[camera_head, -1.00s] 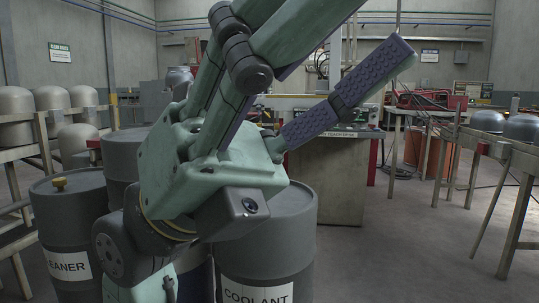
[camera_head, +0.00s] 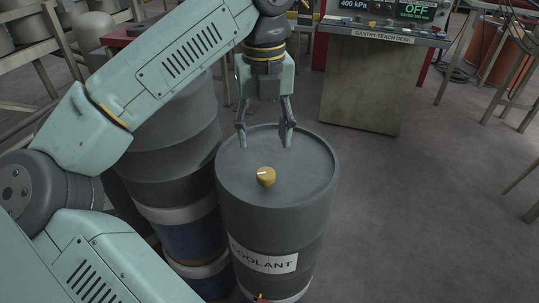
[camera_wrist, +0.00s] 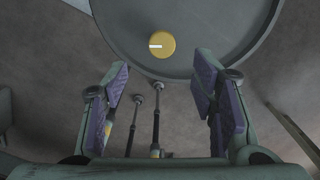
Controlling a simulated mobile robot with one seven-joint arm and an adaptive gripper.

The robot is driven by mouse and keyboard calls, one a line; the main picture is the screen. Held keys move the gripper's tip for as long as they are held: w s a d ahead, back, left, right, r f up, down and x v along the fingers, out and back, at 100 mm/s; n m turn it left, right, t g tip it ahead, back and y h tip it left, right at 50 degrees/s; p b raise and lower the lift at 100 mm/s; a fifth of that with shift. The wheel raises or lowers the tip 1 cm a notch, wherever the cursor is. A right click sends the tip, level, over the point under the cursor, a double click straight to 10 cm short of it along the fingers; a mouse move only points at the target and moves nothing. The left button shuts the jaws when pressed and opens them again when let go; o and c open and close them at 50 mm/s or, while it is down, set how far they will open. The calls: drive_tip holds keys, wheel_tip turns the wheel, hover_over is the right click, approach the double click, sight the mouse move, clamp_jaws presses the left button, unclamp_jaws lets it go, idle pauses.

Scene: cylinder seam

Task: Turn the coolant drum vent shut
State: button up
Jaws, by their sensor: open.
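The coolant drum (camera_head: 280,225) is dark grey, upright, with a white COOLANT label (camera_head: 264,261) on its side. Its vent is a yellow knob (camera_head: 266,177) on the drum top, with a white mark on it. In the wrist view the vent (camera_wrist: 162,45) lies ahead of the fingers, its white line pointing left. My gripper (camera_head: 265,138) hangs fingers-down above the far part of the drum top, behind the vent in the head view. In the wrist view its purple-padded fingers (camera_wrist: 163,105) are wide apart with nothing between them. The gripper is not touching the vent.
Other drums (camera_head: 178,150) stand close on the left, partly hidden by my arm. The gantry teach desk (camera_head: 370,85) stands behind, at the upper right. The floor (camera_head: 420,220) to the right of the coolant drum is clear.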

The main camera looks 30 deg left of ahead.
sight(266, 173)
wheel_tip(266, 173, down, 9)
drive_tip(key=shift+d+f+p, duration=0.1)
drive_tip(key=shift+p, duration=0.6)
drive_tip(key=shift+c, duration=0.2)
drive_tip(key=c, duration=1.1)
